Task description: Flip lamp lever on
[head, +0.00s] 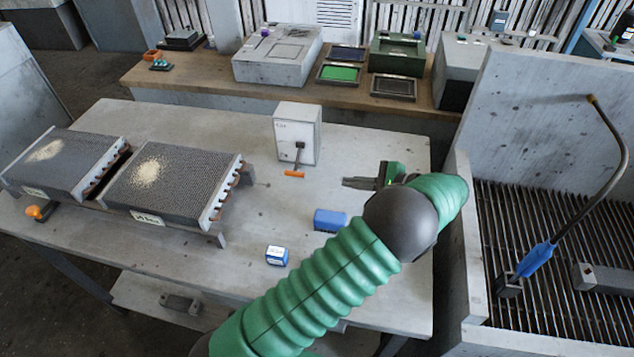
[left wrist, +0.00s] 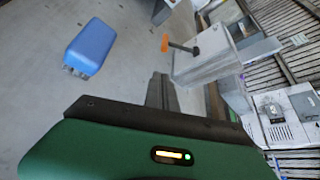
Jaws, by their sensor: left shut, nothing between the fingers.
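A white box (head: 299,132) stands upright on the grey table. A dark lever (head: 298,156) with an orange tip (head: 294,174) sticks out low from its front. In the left wrist view the box (left wrist: 205,60) is at upper right, and its lever (left wrist: 183,48) and orange tip (left wrist: 164,43) point left. My left gripper (head: 348,182) is shut and empty, to the right of the lever and apart from it. In the left wrist view its dark fingers (left wrist: 160,92) lie below the lever. My right gripper is not in view. No lit lamp can be made out.
A blue block (head: 329,220) and a small blue-white box (head: 277,256) lie near my arm. Two finned radiators (head: 175,185) (head: 62,165) stand left. A grate (head: 560,270) with a blue-handled bent pipe (head: 536,261) is at right. The tabletop between radiators and box is mostly clear.

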